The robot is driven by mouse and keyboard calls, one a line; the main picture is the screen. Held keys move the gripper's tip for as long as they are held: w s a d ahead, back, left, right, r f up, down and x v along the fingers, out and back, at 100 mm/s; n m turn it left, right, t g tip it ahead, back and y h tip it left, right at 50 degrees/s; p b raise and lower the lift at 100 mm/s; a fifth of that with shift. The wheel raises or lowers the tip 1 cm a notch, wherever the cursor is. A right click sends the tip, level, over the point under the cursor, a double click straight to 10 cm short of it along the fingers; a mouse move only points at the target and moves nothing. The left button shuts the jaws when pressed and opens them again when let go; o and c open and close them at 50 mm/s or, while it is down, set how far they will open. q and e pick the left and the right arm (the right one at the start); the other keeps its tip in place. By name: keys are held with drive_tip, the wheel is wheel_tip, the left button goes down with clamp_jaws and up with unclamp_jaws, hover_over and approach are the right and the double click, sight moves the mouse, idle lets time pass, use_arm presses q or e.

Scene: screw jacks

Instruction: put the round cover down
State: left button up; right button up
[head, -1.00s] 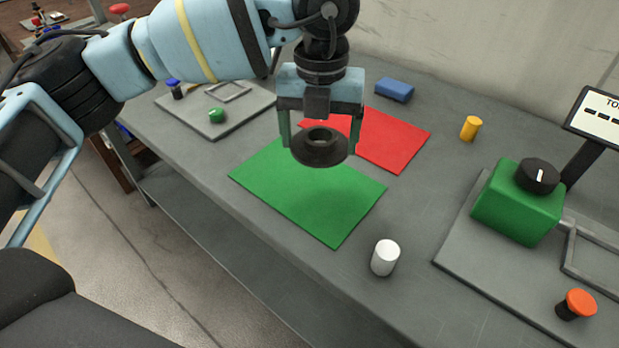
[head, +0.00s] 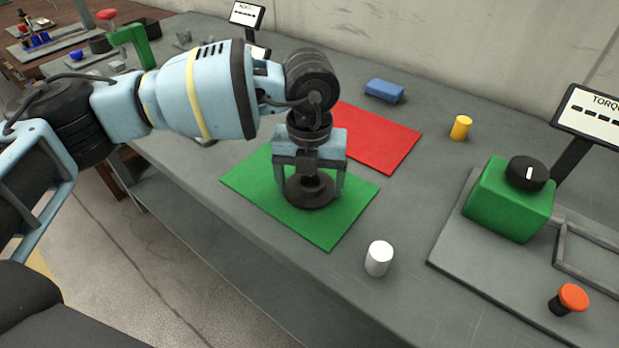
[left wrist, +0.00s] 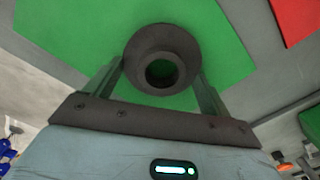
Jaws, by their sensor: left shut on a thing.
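The round cover (head: 311,194) is a dark ring-shaped piece with a hole in its middle. It is at the green mat (head: 330,229) on the grey table, near the middle of the mat. My left gripper (head: 312,187) points down and is shut on the cover, with one finger on each side. In the left wrist view the cover (left wrist: 162,60) sits between the two fingers, with green mat (left wrist: 90,25) around it and through its hole. I cannot tell whether its underside touches the mat. My right gripper is not in view.
A red mat (head: 385,140) lies behind the green one. A white cylinder (head: 379,258) stands to the front right. A blue block (head: 385,90) and a yellow cylinder (head: 461,127) are farther back. A green box with a black knob (head: 511,199) and an orange button (head: 572,298) are at right.

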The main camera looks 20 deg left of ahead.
use_arm(q)
drive_tip(key=o, duration=1.1)
drive_tip(key=shift+f, duration=0.1)
wheel_tip(320, 180, up, 12)
drive_tip(key=shift+r, duration=0.15)
